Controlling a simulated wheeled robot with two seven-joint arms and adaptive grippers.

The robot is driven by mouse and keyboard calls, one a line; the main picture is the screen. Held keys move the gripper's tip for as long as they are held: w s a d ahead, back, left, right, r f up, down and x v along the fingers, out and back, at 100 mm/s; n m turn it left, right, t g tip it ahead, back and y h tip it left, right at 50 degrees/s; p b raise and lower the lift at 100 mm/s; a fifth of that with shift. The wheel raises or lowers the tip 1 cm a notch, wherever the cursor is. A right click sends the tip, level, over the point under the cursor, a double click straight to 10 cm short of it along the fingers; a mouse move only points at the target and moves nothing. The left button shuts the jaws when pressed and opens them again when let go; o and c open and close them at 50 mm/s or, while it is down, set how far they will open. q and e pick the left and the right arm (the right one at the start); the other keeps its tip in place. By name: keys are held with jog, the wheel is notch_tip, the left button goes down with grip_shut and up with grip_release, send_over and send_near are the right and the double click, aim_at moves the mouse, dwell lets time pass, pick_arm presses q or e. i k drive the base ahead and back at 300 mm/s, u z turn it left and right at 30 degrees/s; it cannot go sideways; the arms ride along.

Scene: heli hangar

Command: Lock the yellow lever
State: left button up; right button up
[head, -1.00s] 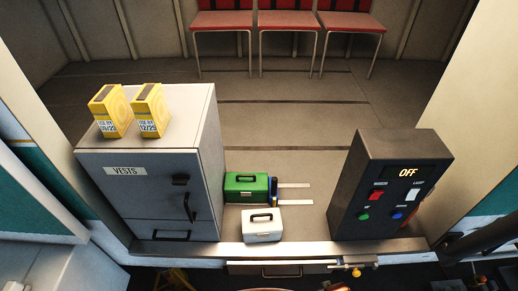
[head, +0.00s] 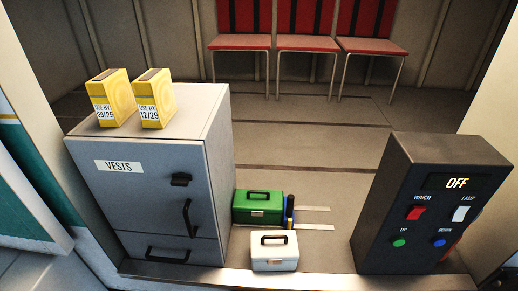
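No yellow lever shows in the head view now. Neither of my grippers is in view.
A grey vests cabinet (head: 150,205) bears two yellow boxes (head: 109,98) (head: 156,99). Green (head: 258,207) and white (head: 274,252) cases stand on the floor beside it. A dark control box (head: 394,200) reading OFF is at right. Red chairs (head: 308,42) line the back; the floor before them is clear.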

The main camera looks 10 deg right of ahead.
aim_at(289, 226)
jog(key=z, duration=0.65)
jog(key=k, duration=1.2)
jog(key=u, duration=0.65)
